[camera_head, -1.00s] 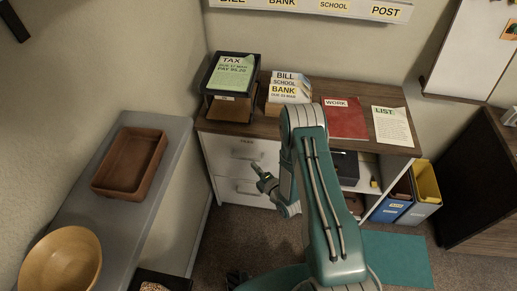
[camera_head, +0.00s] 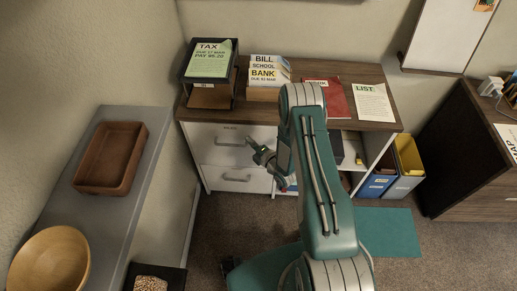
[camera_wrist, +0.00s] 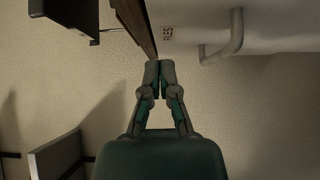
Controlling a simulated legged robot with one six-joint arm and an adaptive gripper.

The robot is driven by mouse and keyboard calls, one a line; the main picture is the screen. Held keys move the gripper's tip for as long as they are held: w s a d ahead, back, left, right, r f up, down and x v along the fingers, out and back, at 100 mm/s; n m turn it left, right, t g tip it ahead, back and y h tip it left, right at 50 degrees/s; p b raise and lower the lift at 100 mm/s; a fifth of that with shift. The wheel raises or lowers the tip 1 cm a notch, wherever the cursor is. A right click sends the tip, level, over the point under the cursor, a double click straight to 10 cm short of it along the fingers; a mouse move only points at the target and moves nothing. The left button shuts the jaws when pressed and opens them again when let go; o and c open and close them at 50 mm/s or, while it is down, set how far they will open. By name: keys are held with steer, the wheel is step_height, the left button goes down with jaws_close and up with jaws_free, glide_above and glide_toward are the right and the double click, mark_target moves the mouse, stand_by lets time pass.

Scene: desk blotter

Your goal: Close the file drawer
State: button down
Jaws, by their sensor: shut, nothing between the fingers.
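The white cabinet under the wooden top has two drawers. The upper drawer (camera_head: 213,151) bears a small dark label and a grey bar handle (camera_head: 230,142); its front looks nearly flush, with no clear gap. The lower drawer (camera_head: 222,181) looks flush too. My gripper (camera_head: 250,141) is shut and empty, at the right of the upper handle in the head view. In the wrist view my gripper (camera_wrist: 160,66) points toward the drawer front (camera_wrist: 190,25), with the handle (camera_wrist: 236,35) to the right. Whether the fingertips touch the front, I cannot tell.
A paper tray (camera_head: 208,85), an envelope holder (camera_head: 266,94), a red folder (camera_head: 322,97) and a list (camera_head: 372,102) lie on the desktop (camera_head: 355,123). A grey bench (camera_head: 105,215) stands left. File bins (camera_head: 408,160) stand right.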

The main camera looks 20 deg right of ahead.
mark_target(250, 127)
steer(key=shift+w+d, duration=0.2)
steer(key=shift+w, duration=0.55)
steer(key=shift+w+d, duration=0.15)
steer(key=shift+w, duration=0.6)
steer(key=shift+w+d, duration=0.2)
steer(key=shift+w, duration=0.55)
steer(key=shift+w+d, duration=0.25)
steer(key=shift+w, duration=0.45)
steer(key=shift+w+d, duration=0.1)
steer(key=shift+w, duration=0.1)
steer(key=shift+r, duration=0.1)
